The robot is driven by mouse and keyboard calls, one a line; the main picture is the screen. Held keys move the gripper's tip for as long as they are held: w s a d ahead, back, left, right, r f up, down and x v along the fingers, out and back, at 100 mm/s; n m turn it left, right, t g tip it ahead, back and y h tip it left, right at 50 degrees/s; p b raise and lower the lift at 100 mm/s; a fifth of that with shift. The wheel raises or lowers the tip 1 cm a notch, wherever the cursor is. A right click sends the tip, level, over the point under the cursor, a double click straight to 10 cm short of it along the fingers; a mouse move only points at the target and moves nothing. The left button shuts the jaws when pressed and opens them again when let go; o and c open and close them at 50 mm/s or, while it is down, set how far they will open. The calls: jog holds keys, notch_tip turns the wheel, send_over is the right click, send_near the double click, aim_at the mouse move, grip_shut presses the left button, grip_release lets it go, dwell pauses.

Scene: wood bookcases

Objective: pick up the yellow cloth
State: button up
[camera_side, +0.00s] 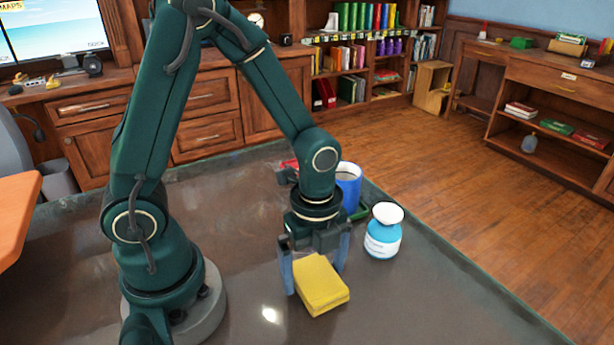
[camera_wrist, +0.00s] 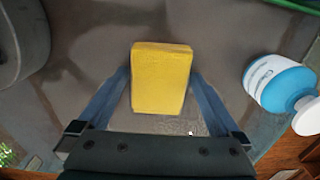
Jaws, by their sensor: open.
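The yellow cloth (camera_side: 320,284) is a folded, block-like stack lying on the dark grey table top. In the wrist view the yellow cloth (camera_wrist: 162,78) is in the upper middle, with its near part between the two fingers. My gripper (camera_side: 315,268) points down at the cloth, with its blue-grey fingers spread. In the wrist view my gripper (camera_wrist: 160,88) has one finger on each side of the cloth, with a narrow gap showing on both sides. The fingers do not close on it. The side view partly hides the cloth's far end behind the gripper.
A white-capped blue bottle (camera_side: 383,232) stands right of my gripper; it also shows in the wrist view (camera_wrist: 279,83). A blue cup (camera_side: 348,188) stands behind my gripper, beside a green item and a red item. The table's right front is clear.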

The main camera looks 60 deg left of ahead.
aim_at(315, 272)
jog(key=c, duration=1.3)
jog(key=shift+r, duration=0.45)
notch_tip(315, 272, up, 3)
jog(key=shift+r, duration=0.1)
jog(key=s+a+r, duration=0.1)
jog(key=a+r, duration=0.1)
jog(key=a, duration=0.1)
jog(key=s+a+r, duration=0.1)
jog(key=a+r, duration=0.1)
jog(key=a, duration=0.2)
jog(key=s+a+r, duration=0.1)
jog(key=a+r, duration=0.2)
jog(key=a, duration=0.1)
jog(key=shift+a, duration=0.15)
